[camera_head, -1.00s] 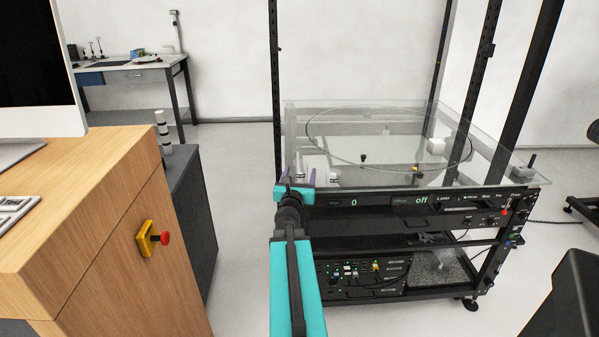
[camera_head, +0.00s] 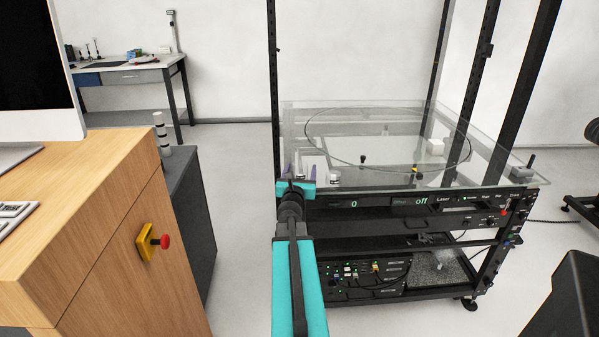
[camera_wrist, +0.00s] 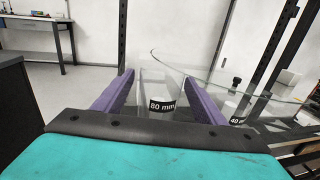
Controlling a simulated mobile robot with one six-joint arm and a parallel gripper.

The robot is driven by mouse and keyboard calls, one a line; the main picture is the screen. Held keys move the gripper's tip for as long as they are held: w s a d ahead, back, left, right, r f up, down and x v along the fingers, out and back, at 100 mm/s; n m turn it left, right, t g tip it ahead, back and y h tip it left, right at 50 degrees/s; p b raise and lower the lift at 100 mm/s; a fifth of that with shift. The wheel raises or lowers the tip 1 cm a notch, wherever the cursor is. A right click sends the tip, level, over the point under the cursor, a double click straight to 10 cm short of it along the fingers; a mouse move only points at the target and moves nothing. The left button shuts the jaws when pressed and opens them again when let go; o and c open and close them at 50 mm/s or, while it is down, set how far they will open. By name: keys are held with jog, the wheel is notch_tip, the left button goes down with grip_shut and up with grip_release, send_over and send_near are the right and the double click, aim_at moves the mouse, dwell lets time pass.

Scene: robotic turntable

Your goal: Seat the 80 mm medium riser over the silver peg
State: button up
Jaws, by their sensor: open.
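The 80 mm riser (camera_wrist: 161,104), a pale piece with a black label, shows in the wrist view between the two purple fingers of my gripper (camera_wrist: 160,92). The fingers are open, with visible gaps on both sides of the riser. I cannot tell whether the riser is fully between the fingertips or beyond them. In the head view my gripper (camera_head: 299,172) is at the front left corner of the glass top, and its teal body partly hides the pale pieces there. I cannot clearly make out the silver peg.
A 40 mm riser (camera_wrist: 237,119) stands to the right of the 80 mm one. The glass top (camera_head: 400,178) carries a circular turntable outline, a black knob (camera_head: 362,159) and a white block (camera_head: 435,146). Black rack posts (camera_head: 273,80) rise near my gripper. A wooden desk (camera_head: 90,220) stands left.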

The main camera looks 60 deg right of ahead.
jog(key=shift+x, duration=1.5)
jog(key=c, duration=1.3)
jog(key=shift+r, duration=0.1)
notch_tip(320, 180, up, 10)
jog(key=p, duration=0.5)
jog(key=shift+a, duration=0.15)
